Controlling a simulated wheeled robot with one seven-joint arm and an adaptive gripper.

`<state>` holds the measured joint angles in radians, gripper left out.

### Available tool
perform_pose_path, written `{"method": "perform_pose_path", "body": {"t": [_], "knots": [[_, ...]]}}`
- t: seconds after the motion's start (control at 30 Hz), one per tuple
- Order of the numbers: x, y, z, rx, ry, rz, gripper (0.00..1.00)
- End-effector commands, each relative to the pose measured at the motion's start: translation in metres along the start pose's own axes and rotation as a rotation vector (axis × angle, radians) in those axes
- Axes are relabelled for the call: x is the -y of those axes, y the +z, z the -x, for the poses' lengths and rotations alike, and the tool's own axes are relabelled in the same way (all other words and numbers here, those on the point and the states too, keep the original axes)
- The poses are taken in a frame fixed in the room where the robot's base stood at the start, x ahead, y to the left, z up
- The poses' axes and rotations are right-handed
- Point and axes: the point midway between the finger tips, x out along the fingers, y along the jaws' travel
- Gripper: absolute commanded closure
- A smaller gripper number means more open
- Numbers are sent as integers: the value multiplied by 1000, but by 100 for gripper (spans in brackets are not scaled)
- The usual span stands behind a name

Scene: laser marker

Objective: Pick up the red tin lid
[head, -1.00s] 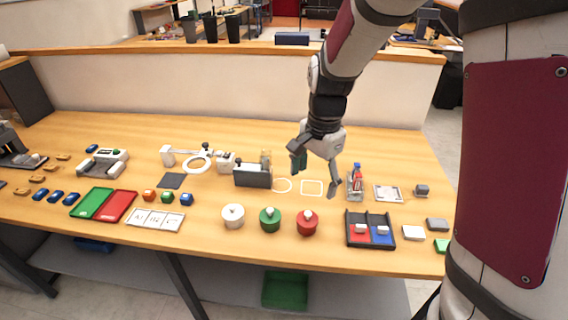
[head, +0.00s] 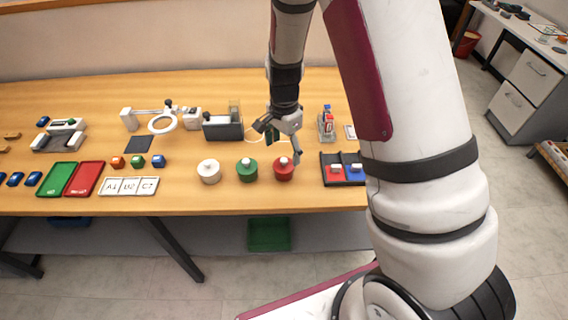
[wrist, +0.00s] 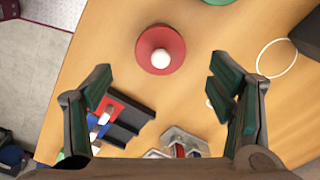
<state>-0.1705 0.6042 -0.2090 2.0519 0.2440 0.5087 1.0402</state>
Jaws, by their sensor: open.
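The red tin lid (head: 284,168) is round with a white knob and sits near the front edge of the table, right of the green lid. In the wrist view the red lid (wrist: 161,48) lies beyond my fingertips, centred between them. My gripper (head: 282,148) is open and empty, above and just behind the red lid in the head view. Its two fingers (wrist: 164,84) show wide apart in the wrist view, not touching the lid.
A green lid (head: 247,170) and a white lid (head: 209,171) stand in a row to the left. A black tray (head: 330,180) with red and blue parts is at the right. A clear stand (head: 326,126) is behind it. Bare table (head: 226,196) lies in front.

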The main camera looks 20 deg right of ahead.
Motion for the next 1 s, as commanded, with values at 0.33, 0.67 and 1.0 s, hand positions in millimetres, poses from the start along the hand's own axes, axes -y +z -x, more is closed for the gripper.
{"method": "perform_pose_path", "body": {"t": [0.33, 0.67, 1.0], "knots": [[0, -7, -41, 1, 2, 0, 24], [1, -7, -50, 0, -1, 0, 24], [1, -7, -50, 0, 0, 0, 62]]}}
